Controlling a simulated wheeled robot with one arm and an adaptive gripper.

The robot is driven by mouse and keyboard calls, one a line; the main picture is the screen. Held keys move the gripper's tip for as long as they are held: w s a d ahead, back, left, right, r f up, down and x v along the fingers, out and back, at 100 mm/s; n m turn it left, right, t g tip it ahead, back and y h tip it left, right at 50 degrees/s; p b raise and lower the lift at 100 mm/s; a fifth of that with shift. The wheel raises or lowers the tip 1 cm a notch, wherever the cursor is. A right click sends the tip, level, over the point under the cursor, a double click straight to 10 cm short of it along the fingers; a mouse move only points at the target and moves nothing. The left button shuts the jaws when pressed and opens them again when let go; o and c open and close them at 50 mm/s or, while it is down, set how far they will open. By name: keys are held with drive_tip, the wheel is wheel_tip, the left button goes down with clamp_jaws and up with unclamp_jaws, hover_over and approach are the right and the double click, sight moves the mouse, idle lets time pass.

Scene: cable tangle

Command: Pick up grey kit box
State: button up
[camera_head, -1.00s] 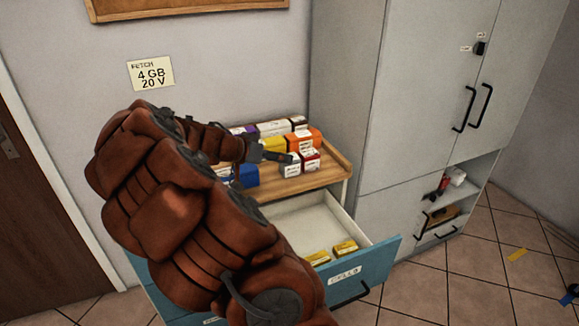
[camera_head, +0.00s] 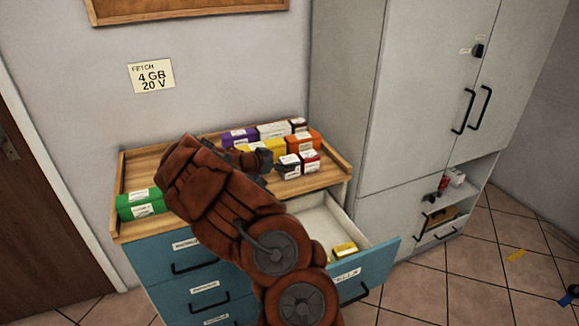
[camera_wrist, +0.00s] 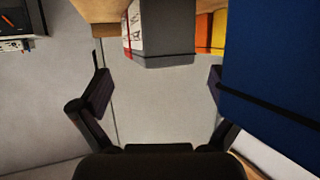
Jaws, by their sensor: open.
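The grey kit box (camera_wrist: 166,45) stands at the top middle of the wrist view, dark grey with a black band. In the head view it appears to be the small box with a white label and dark top (camera_head: 289,165), left of a red box (camera_head: 310,160). My gripper (camera_wrist: 156,90) is open and empty, its fingers spread either side of the picture's middle. The grey box lies ahead of the fingertips, not between them. In the head view my arm hides most of the gripper.
A blue box (camera_wrist: 270,70) is close beside the right finger. Orange and yellow boxes (camera_head: 272,146) stand behind. Green boxes (camera_head: 142,204) sit at the left of the wooden top (camera_head: 190,160). An open drawer (camera_head: 318,222) holds a yellow box (camera_head: 344,249).

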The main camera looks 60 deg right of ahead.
sight(290, 159)
drive_tip(key=p+x, duration=0.1)
drive_tip(key=x, duration=0.1)
drive_tip(key=shift+s+d+f+p, duration=0.15)
drive_tip(key=shift+d+f+p, duration=0.05)
drive_tip(key=shift+d+p, duration=0.2)
drive_tip(key=shift+x, duration=0.85)
drive_tip(key=shift+f, duration=0.15)
drive_tip(key=shift+a, duration=0.1)
drive_tip(key=c, duration=1.6)
drive_tip(key=shift+o, duration=0.2)
drive_tip(key=shift+r+b, duration=0.35)
drive_tip(key=shift+r, duration=0.45)
drive_tip(key=shift+r+b, duration=0.6)
drive_tip(key=shift+r, duration=0.4)
drive_tip(key=s+a+b, duration=0.1)
drive_tip(key=a, duration=0.4)
drive_tip(key=s+a+r+b, duration=0.1)
drive_tip(key=a+b, duration=0.1)
drive_tip(key=a, duration=0.3)
drive_tip(key=s+a+b, duration=0.1)
drive_tip(key=a, duration=0.4)
drive_tip(key=shift+s+a+r+b, duration=0.25)
drive_tip(key=shift+s+b, duration=0.1)
drive_tip(key=shift+b, duration=0.05)
